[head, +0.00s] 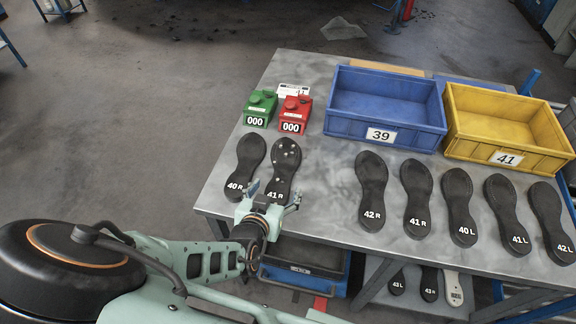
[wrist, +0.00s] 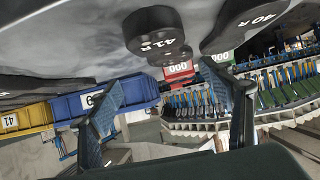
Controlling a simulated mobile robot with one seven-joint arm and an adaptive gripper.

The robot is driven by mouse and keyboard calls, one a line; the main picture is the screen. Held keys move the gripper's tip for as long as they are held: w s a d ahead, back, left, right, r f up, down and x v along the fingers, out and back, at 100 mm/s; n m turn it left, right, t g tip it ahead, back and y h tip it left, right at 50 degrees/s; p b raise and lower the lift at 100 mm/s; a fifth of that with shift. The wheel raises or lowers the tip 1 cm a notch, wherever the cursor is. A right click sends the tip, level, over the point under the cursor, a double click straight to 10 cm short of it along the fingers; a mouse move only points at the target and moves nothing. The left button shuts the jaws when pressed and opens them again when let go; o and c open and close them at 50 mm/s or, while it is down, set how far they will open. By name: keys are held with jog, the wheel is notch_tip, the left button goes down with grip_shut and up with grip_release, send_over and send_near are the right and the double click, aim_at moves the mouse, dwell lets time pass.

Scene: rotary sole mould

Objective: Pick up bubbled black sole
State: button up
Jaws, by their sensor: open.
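The bubbled black sole (head: 284,160), marked 41 R, lies on the grey metal table with whitish spots over its front half. Its heel end is nearest my gripper (head: 272,194), which is open and empty at the table's front edge. In the wrist view, which looks upside down, the 41 R heel (wrist: 155,32) hangs at the top, above and between my open fingers (wrist: 174,88). No contact with the sole is visible.
A black sole marked 40 R (head: 245,165) lies close on the left. Behind stand a green counter (head: 259,107) and a red counter (head: 295,112). A blue crate (head: 384,135) and yellow crate (head: 505,152) stand at the back right. Several other soles lie in a row on the right.

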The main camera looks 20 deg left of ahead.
aim_at(283, 170)
jog(key=b+x, duration=0.3)
jog(key=x, duration=0.1)
jog(key=shift+a+f, duration=0.1)
jog(key=shift+f, duration=0.2)
jog(key=shift+w+a+f+b, duration=0.1)
jog(key=shift+w+f+b, duration=0.05)
jog(key=shift+w+b, duration=0.4)
jog(key=b+x, duration=0.2)
jog(key=x, duration=0.1)
jog(key=b+x, duration=0.1)
jog(key=shift+w+a+f, duration=0.2)
jog(key=shift+w+a, duration=0.1)
jog(key=shift+a, duration=0.05)
jog(key=shift+w, duration=0.35)
jog(key=shift+r, duration=0.1)
jog(key=shift+c, duration=0.3)
jog(key=c, duration=1.4)
jog(key=shift+o, duration=0.2)
